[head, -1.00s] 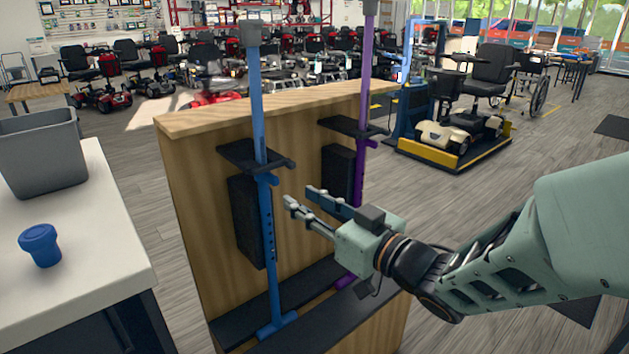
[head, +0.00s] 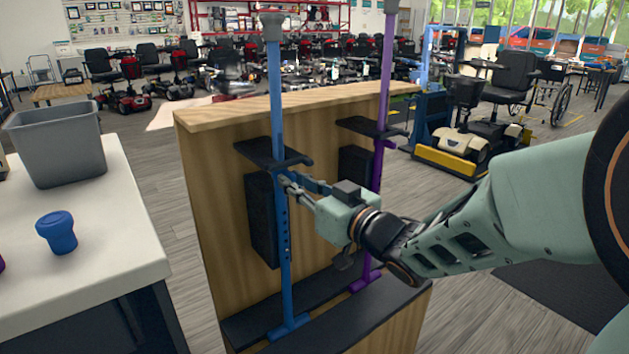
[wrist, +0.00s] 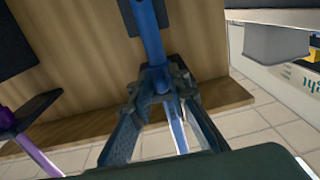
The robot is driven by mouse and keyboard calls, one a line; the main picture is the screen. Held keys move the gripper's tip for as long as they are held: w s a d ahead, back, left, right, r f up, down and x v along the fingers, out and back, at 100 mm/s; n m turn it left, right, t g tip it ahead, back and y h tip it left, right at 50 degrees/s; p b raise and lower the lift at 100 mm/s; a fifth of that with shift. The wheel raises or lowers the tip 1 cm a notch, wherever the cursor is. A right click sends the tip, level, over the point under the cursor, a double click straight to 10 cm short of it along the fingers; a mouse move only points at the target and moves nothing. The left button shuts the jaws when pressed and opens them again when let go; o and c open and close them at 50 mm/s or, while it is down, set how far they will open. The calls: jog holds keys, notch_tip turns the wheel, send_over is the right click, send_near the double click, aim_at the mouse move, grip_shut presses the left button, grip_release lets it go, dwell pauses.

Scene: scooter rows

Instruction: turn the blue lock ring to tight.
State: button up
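The blue lock ring (head: 281,175) is on the upright blue pole (head: 275,95), just below a black armrest-like pad (head: 272,153). My gripper (head: 285,182) has its fingertips at the ring, coming in from the right. In the wrist view, my gripper (wrist: 163,88) has one finger on each side of the ring (wrist: 158,78), and the tips look pressed against it. The fingertips partly hide the ring, and no tight or loose marks are readable.
A purple pole (head: 386,95) with a similar black pad stands to the right on the same wooden stand (head: 215,215). On the left, a white counter (head: 125,240) holds a grey bin (head: 60,145) and a blue cup-like object (head: 57,232).

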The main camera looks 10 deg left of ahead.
grip_shut()
jog(key=shift+a+b, duration=0.1)
jog(key=shift+b, duration=0.25)
jog(key=shift+s+a+m+t+h+b, duration=0.1)
jog(key=shift+s+m+t+h+b, duration=0.1)
jog(key=shift+m+t+h+b, duration=0.25)
jog(key=o, duration=0.5)
grip_release()
jog(key=shift+w+r+p, duration=0.1)
jog(key=shift+w+p, duration=0.05)
jog(key=shift+p, duration=0.2)
